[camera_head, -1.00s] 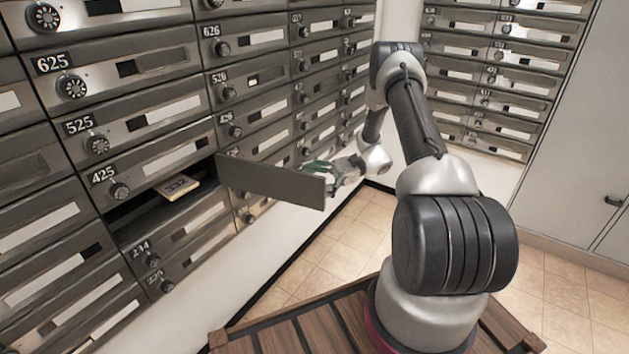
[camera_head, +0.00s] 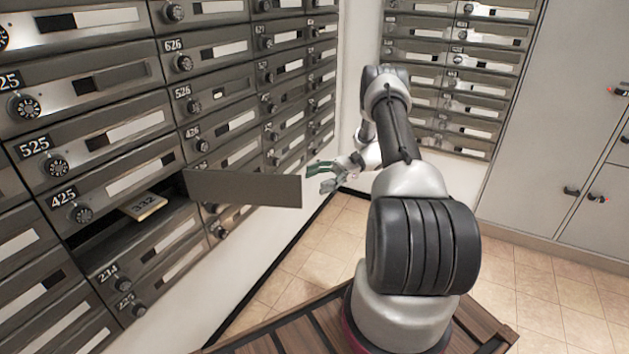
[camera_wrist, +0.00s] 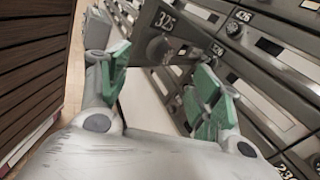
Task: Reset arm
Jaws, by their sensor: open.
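My gripper (camera_head: 322,176) is open and empty in the head view, just right of the far end of an open mailbox door (camera_head: 245,188). In the wrist view my gripper's green-padded fingers (camera_wrist: 160,92) are spread apart with nothing between them. My arm reaches forward from the base and bends toward the mailbox wall. Whether the fingers touch the door is hard to tell, but a gap seems to show.
A wall of grey mailboxes with dials (camera_head: 100,130) runs along the left. More mailboxes (camera_head: 450,75) stand at the back. Grey cabinet doors (camera_head: 545,130) with handles are on the right. Tiled floor (camera_head: 310,240) is clear between them.

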